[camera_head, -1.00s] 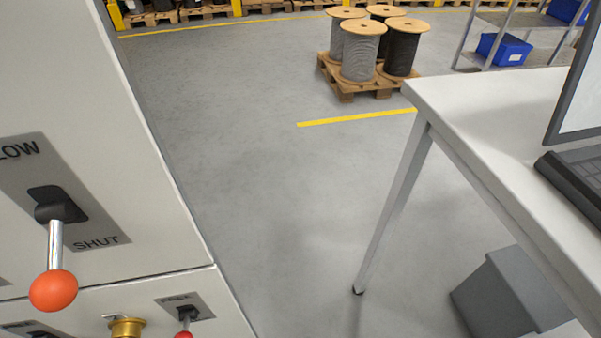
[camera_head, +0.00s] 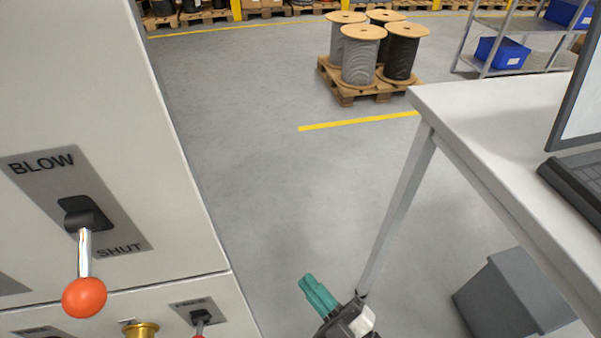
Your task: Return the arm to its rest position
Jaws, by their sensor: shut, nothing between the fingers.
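My gripper (camera_head: 316,293) shows at the bottom middle of the head view, with teal fingers held together and nothing between them. Its dark and white wrist part runs off the bottom edge. It appears over the grey floor, between the cabinet on the left and the table leg, apart from both as far as I can see. The rest of my arm is out of view.
A pale cabinet (camera_head: 100,120) with a red-knobbed lever (camera_head: 84,297) marked BLOW and SHUT fills the left. A white table (camera_head: 490,120) stands right, a grey bin (camera_head: 510,300) below it. Cable reels (camera_head: 361,60) stand on a pallet behind. The middle floor is clear.

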